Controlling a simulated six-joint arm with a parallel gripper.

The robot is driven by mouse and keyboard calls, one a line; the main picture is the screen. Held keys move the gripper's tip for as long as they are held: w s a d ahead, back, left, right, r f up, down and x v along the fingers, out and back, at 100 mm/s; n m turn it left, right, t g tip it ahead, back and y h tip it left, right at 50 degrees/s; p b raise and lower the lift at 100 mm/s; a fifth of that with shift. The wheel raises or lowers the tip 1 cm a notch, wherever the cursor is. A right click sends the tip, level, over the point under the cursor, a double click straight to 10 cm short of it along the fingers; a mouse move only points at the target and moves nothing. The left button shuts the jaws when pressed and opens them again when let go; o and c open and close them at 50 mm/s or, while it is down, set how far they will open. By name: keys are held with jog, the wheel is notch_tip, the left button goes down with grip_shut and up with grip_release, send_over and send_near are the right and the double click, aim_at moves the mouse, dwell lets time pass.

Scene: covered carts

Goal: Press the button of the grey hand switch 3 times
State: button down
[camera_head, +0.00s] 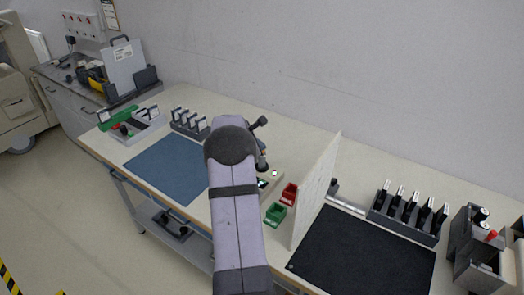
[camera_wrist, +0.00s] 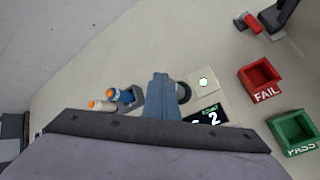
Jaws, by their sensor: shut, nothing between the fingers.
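My gripper (camera_wrist: 160,92) points down over the bench, its fingers together and empty. In the head view, my gripper (camera_head: 262,165) is mostly behind my arm. Just right of the fingers in the wrist view is a pale box (camera_wrist: 213,82) with a green-lit round spot and a black display (camera_wrist: 207,115) showing a "2"; the rest of the display is hidden. A dark round part (camera_wrist: 184,92) lies beside the fingertips, partly covered by them. I cannot tell whether it is the grey hand switch or its button, nor whether the fingers touch it.
A red FAIL bin (camera_wrist: 260,78) and a green PASS bin (camera_wrist: 295,130) stand to the right. Orange-ended blue and white items (camera_wrist: 112,98) lie left of the fingers. A pale upright partition (camera_head: 316,190) divides the bench. The blue mat (camera_head: 165,165) is clear.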

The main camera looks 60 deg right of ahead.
jog(key=shift+r+p, duration=0.55)
jog(key=shift+r, duration=0.2)
jog(key=shift+r+p, duration=2.1)
jog(key=shift+r, duration=0.4)
dwell(0.8)
notch_tip(320, 180, up, 4)
jog(key=p, duration=0.4)
jog(key=shift+f, duration=0.1)
jog(key=shift+f, duration=0.1)
notch_tip(320, 180, down, 9)
jog(key=b, duration=0.7)
jog(key=shift+r+b, duration=0.2)
jog(key=shift+b, duration=0.1)
dwell(1.7)
